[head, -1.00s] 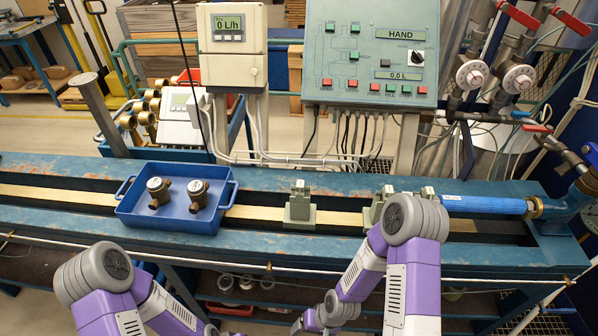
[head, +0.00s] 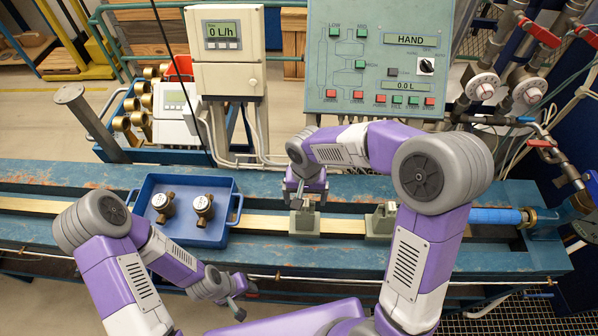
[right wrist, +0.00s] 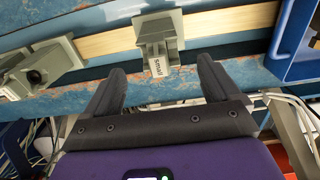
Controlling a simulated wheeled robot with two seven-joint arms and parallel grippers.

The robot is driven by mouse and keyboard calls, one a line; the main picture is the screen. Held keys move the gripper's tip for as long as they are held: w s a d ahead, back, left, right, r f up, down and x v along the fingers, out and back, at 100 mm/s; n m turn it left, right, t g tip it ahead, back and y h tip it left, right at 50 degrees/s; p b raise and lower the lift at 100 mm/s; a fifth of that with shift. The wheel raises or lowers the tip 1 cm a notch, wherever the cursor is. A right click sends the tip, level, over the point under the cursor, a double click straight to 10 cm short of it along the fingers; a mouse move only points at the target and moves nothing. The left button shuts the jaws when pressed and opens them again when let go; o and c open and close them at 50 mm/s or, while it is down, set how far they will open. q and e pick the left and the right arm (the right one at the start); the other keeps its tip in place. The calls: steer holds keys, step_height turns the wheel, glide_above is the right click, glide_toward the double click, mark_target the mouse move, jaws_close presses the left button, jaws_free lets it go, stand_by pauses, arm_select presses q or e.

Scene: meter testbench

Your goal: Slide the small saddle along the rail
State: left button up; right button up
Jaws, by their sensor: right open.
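The small saddle (head: 304,221), a grey-green block labelled "small", sits on the pale rail (head: 342,226) near the middle of the bench. In the right wrist view the small saddle (right wrist: 158,45) lies just beyond the open jaws, roughly centred between them. My right gripper (head: 304,190) is over the bench at the saddle's far side; its two fingers are spread and empty in the right wrist view (right wrist: 160,85). My left gripper (head: 240,298) hangs in front of the bench, away from the saddle; its jaw opening is too small to judge.
A second saddle (head: 380,222) stands on the rail to the right, partly behind my right arm, near a blue cylinder (head: 495,216). A blue tray (head: 229,215) with two brass meters (head: 203,208) is to the left. Rail between the saddles is clear. A control panel (head: 340,75) stands behind.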

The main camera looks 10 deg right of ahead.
mark_target(306, 211)
steer(key=shift+r, duration=0.15)
steer(key=shift+s+r, duration=0.1)
steer(key=shift+s, duration=0.35)
steer(key=shift+w+f, duration=0.1)
steer(key=shift+f, duration=3.75)
steer(key=c, duration=1.6)
